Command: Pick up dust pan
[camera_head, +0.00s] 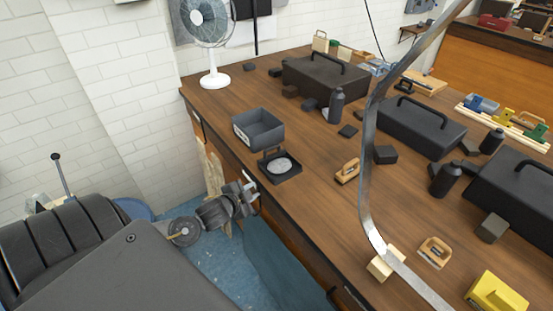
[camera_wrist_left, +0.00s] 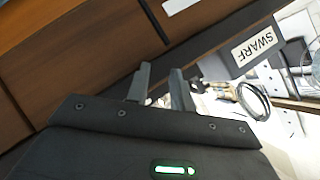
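I cannot make out a thing that is surely the dust pan. A grey open-topped box (camera_head: 258,130) and a low black tray-like piece with a pale round disc (camera_head: 280,167) sit near the table's left edge. My left gripper (camera_head: 252,192) is beside that edge, below and left of the black piece, apart from both. In the left wrist view its two fingers (camera_wrist_left: 160,90) stand apart with nothing seen between them. My right gripper is not in view.
The wooden table (camera_head: 330,210) holds black toolboxes (camera_head: 325,78), dark bottles and small blocks. A white fan (camera_head: 208,35) stands at its far left corner. A curved metal strip (camera_head: 370,190) crosses in front. Pale cluttered items and a ring (camera_wrist_left: 252,100) show in the left wrist view.

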